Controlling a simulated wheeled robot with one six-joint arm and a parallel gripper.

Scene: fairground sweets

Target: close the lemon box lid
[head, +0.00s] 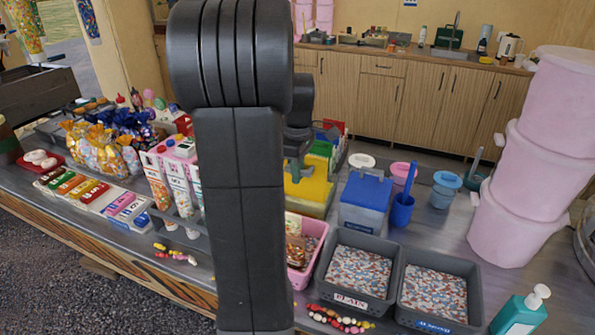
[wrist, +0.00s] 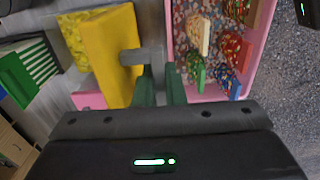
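The lemon box is yellow and stands mid-counter in the head view, with its lid (head: 312,188) showing as a slanted yellow panel partly behind my arm. In the wrist view the lid (wrist: 108,50) is a smooth tilted yellow panel, raised from the box. Speckled yellow lemon sweets (wrist: 80,30) show beside it, so the box is open. A grey handle (wrist: 130,57) sticks out from the lid towards my gripper (wrist: 162,82). In the head view my arm hides much of this.
A pink tub (wrist: 258,45) of wrapped sweets lies right of the gripper in the wrist view. A green-lidded box (head: 322,149) stands behind the lemon box, and a blue-lidded box (head: 367,190) stands to its right. Grey crates of sweets (head: 388,250) stand in front.

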